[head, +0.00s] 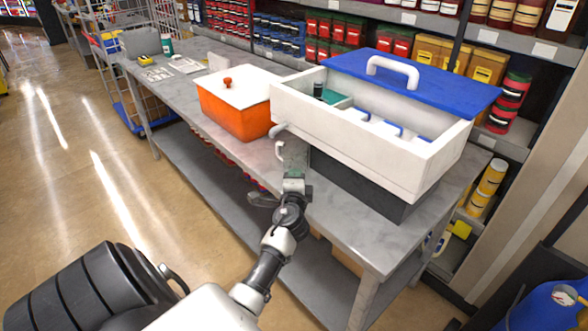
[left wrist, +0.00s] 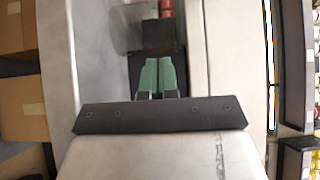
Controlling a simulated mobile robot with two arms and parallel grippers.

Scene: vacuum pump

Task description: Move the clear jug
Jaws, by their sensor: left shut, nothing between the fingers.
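My left gripper (head: 294,158) is at the front edge of the metal table, close to the front of the white bin. It is shut and empty. In the left wrist view its green fingers (left wrist: 158,77) lie side by side, pointing away from the camera. My right gripper is not in view.
The white bin (head: 350,137) with a blue lid (head: 430,84) stands on a dark base at the table's right. An orange box (head: 226,112) with a white lid stands left of it. Stocked shelves stand behind.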

